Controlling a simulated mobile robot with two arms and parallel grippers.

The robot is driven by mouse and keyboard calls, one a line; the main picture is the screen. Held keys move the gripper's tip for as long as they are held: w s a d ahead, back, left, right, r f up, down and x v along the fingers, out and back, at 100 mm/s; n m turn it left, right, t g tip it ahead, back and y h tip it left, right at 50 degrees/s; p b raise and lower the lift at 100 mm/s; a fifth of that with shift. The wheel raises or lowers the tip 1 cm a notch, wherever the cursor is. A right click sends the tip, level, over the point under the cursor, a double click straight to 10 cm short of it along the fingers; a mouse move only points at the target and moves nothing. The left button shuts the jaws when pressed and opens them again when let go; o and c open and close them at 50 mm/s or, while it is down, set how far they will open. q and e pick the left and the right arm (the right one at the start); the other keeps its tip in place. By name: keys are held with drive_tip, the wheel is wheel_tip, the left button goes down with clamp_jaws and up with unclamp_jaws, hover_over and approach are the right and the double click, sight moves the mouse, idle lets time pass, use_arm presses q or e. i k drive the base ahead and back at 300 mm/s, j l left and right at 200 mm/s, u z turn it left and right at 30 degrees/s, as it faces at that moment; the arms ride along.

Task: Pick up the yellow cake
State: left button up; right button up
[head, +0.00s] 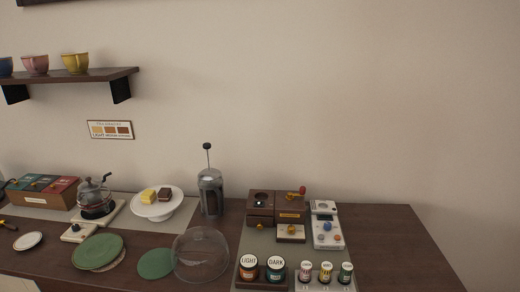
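The yellow cake (149,195) is a small pale-yellow block on a white cake stand (158,210), left of the middle of the counter in the head view. A dark brown cake (165,194) sits beside it on the right. The stand is uncovered, and a clear glass dome (201,256) rests on the counter in front and to the right of it. Neither of my grippers shows in the head view.
A French press (210,192) with a raised plunger stands just right of the stand. A kettle on a burner (95,197) is to its left. Green plates (98,251) lie in front. A wooden grinder box (276,207), a scale and several jars (276,268) fill the right; the far right counter is bare.

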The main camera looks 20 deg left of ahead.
sight(148, 197)
drive_tip(key=u, duration=1.35)
drive_tip(key=j+z, duration=0.15)
drive_tip(key=j, duration=1.15)
